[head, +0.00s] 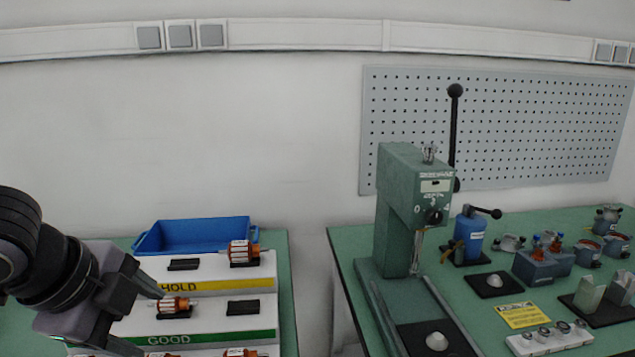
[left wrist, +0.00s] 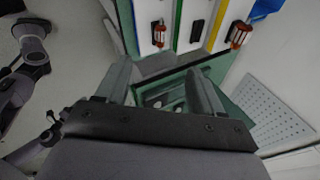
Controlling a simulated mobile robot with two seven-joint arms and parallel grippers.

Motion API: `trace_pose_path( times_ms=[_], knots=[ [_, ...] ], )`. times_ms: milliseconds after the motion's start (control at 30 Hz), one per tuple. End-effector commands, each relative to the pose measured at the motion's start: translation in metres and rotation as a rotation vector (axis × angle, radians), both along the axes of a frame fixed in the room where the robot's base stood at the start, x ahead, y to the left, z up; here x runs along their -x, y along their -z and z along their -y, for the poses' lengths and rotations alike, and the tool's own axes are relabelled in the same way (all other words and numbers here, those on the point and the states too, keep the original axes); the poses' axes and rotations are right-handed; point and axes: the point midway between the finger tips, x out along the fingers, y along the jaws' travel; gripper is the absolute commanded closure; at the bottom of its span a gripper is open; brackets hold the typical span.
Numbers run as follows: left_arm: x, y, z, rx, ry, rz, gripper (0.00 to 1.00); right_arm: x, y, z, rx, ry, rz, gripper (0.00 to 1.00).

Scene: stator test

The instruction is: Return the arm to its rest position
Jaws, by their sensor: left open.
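My left arm comes in from the left in the head view. Its gripper (head: 142,312) is open, with its fingers spread in front of the stepped rack on the left. The fingers also show in the left wrist view (left wrist: 160,88), with nothing held between them. An orange and white wound part (head: 174,304) sits on the step above the green GOOD strip, just right of the upper fingertip; I cannot tell whether they touch. Another such part (head: 240,252) sits on the step above the yellow HOLD strip (head: 215,283). My right gripper is not in view.
A blue bin (head: 193,236) stands behind the rack. A green lever press (head: 408,205) stands on the right bench (head: 352,270), with a blue tool (head: 470,236) and several small parts beyond. A gap separates the benches. A pegboard (head: 500,120) hangs on the wall.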

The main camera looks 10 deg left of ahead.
Motion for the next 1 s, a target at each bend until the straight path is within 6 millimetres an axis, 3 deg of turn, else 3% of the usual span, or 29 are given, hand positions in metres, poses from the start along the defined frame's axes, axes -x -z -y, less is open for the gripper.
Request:
trace_pose_path(
  times_ms=[100, 233, 400, 500, 667, 800, 900, 1000],
  knots=[
    [0.009, 0.014, 0.061, 0.172, 0.297, -0.011, 0.33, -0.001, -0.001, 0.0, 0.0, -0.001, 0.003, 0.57],
    [0.028, 0.011, 0.12, 0.398, 0.574, 0.03, 0.33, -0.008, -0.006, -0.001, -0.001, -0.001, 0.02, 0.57],
    [0.054, -0.019, 0.177, 0.74, 0.815, 0.167, 0.33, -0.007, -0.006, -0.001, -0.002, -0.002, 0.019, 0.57],
    [0.063, -0.045, 0.195, 0.95, 0.878, 0.284, 0.33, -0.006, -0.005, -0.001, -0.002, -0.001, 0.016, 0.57],
    [0.062, -0.09, 0.198, 1.261, 0.834, 0.511, 0.33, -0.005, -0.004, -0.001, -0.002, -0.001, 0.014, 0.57],
    [0.043, -0.117, 0.179, 1.474, 0.654, 0.717, 0.33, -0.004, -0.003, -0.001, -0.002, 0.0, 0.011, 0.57],
    [0.023, -0.123, 0.156, 1.573, 0.453, 0.846, 0.33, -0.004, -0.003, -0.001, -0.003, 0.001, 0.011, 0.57],
    [0.0, -0.116, 0.128, 1.619, 0.208, 0.943, 0.33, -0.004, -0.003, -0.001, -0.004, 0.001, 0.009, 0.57]
  ],
)
